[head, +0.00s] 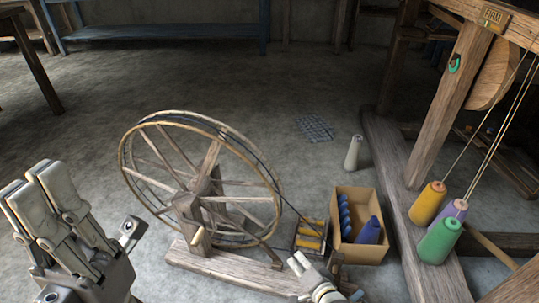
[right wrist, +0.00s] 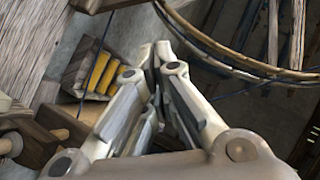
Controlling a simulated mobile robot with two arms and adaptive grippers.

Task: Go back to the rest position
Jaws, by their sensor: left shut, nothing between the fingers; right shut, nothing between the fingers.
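My left gripper (head: 65,206) is at the lower left of the head view, raised in front of the floor and left of the spinning wheel (head: 207,180). It is shut and holds nothing. My right gripper (head: 302,263) shows only in part at the bottom edge of the head view, near the wheel's wooden base (head: 228,268). In the right wrist view, its pale fingers (right wrist: 160,58) come together and are shut with nothing between them. The rest of the right arm is out of the head view.
A cardboard box (head: 362,194) with blue spools and a small holder of yellow bobbins (head: 311,238) stand by the right gripper. The loom frame (head: 388,170) with cones of thread is at the right.

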